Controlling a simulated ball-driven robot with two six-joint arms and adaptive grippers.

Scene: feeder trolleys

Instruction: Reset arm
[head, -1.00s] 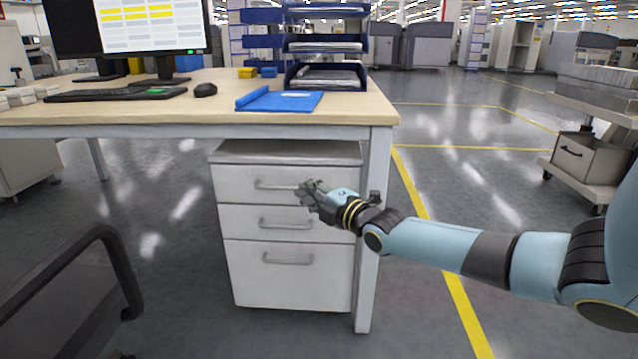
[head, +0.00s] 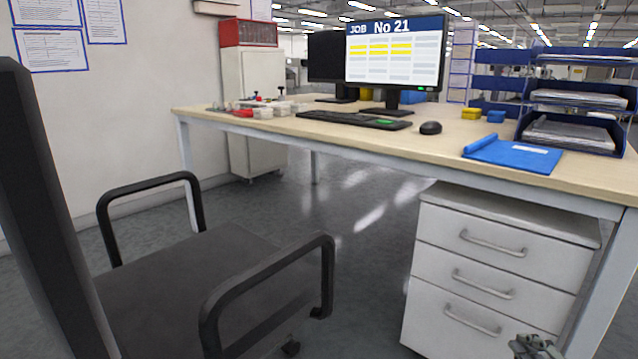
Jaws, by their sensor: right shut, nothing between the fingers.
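My right gripper (head: 533,347) shows only in part at the bottom edge of the head view, right of centre. It is shut and empty, in front of the lower part of the white drawer unit (head: 487,273). The rest of the right arm is out of the frame. The drawer unit stands under the right part of the desk, and all three of its drawers look closed. My left gripper is not in view.
A desk (head: 450,146) carries a monitor (head: 393,62), a keyboard (head: 353,119), a mouse (head: 430,128), a blue folder (head: 513,154) and blue letter trays (head: 573,101). An office chair (head: 190,285) with armrests fills the lower left. Open floor shows under the desk.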

